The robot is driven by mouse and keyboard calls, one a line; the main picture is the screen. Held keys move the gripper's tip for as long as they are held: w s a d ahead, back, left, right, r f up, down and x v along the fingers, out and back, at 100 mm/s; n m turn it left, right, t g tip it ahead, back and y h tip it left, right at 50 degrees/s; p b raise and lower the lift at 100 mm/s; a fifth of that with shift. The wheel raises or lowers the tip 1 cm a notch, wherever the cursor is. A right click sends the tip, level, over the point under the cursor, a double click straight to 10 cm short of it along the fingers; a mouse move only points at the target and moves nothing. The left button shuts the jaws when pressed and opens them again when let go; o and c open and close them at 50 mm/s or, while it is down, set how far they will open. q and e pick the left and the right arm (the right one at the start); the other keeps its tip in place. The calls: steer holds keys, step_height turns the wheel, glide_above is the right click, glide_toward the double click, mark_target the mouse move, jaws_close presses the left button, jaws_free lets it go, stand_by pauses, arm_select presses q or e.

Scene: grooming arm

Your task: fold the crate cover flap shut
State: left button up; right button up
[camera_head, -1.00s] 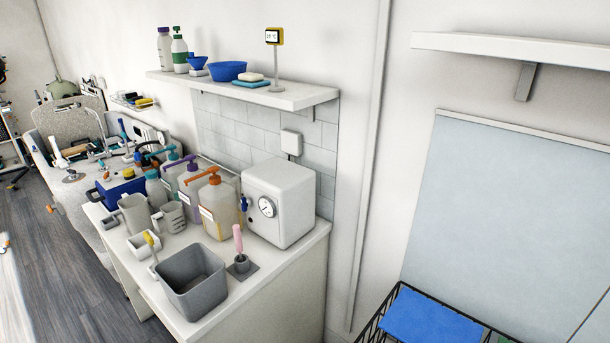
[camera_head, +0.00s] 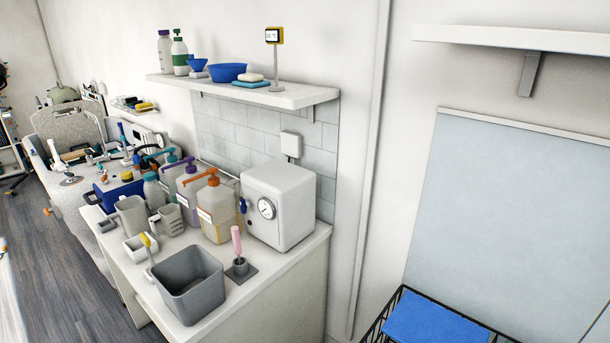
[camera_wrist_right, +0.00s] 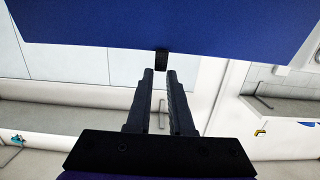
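A black wire crate (camera_head: 373,328) stands at the bottom right of the head view, cut off by the frame edge. A flat blue cover panel (camera_head: 435,319) lies across its top. In the right wrist view a large dark blue panel (camera_wrist_right: 165,25), which looks like the cover flap, fills the top. A small black tab (camera_wrist_right: 161,62) hangs from its lower edge. My right gripper (camera_wrist_right: 160,73) points at this tab with its fingers a little apart and nothing visibly held. Whether the tips reach the tab is hard to tell. My left gripper is not in view.
A counter (camera_head: 272,284) left of the crate holds a grey bin (camera_head: 190,287), pump bottles (camera_head: 217,212) and a white box with a dial (camera_head: 280,205). A wall shelf (camera_head: 510,47) juts out above the crate. A grey-blue wall panel (camera_head: 520,220) is behind it.

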steer(key=shift+s+a+t+h+b, duration=0.4)
steer(key=shift+s+a+t+b, duration=0.2)
steer(key=shift+s+a, duration=0.35)
steer(key=shift+s+a+p, duration=0.25)
steer(key=shift+s+p, duration=0.05)
steer(key=shift+p, duration=0.35)
steer(key=shift+s+t+h, duration=0.15)
steer(key=shift+t+h, duration=0.15)
steer(key=shift+f, duration=0.1)
steer(key=o, duration=0.6)
steer(key=shift+f, duration=0.1)
